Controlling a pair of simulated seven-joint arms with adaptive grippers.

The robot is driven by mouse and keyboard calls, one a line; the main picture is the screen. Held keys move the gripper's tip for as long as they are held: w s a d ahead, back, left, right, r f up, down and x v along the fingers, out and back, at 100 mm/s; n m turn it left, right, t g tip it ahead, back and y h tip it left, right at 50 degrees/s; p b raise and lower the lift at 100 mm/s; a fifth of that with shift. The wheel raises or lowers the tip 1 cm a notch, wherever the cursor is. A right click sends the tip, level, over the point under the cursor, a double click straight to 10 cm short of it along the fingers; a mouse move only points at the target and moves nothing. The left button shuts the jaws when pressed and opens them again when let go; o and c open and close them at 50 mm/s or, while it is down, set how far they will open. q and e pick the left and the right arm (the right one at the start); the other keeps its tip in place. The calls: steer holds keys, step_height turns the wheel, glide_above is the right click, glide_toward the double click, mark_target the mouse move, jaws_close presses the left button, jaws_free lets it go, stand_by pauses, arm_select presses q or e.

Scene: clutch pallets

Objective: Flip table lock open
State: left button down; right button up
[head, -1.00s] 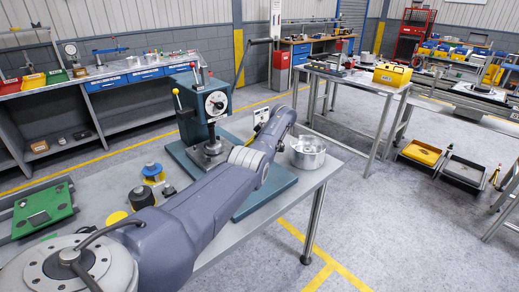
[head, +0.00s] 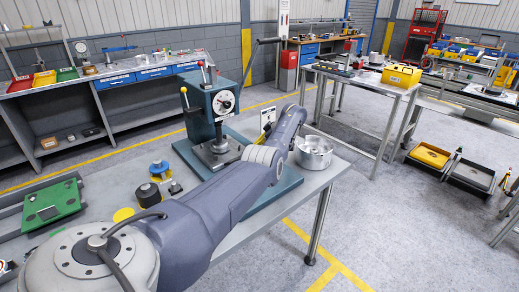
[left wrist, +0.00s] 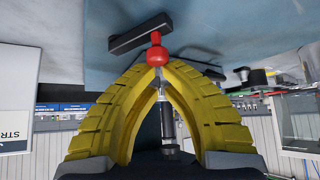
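A teal bench press (head: 215,108) with a dial stands on its base plate (head: 277,185). The head view does not make clear which part is the table lock. In the left wrist view, a red ball knob (left wrist: 157,54) sits by a dark flat bar (left wrist: 140,34) against a blue-grey surface. The yellow fingers of my left gripper (left wrist: 158,68) come together right at this knob. They look shut; whether they pinch the knob is unclear. The head view hides this gripper behind my arm. My right gripper is not in view.
A silver round part (head: 314,153) stands right of the press. A green plate (head: 50,206), a black knob-like part (head: 149,195) and a blue-and-yellow part (head: 160,171) lie left of it. Another table (head: 366,86) with a yellow box (head: 402,76) stands behind, across open floor.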

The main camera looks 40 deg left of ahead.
arm_select(q)
steer(key=shift+w+d, duration=0.45)
steer(key=shift+d, duration=0.05)
steer(key=shift+w+d, duration=0.2)
stand_by(0.6)
steer(key=shift+s, duration=0.15)
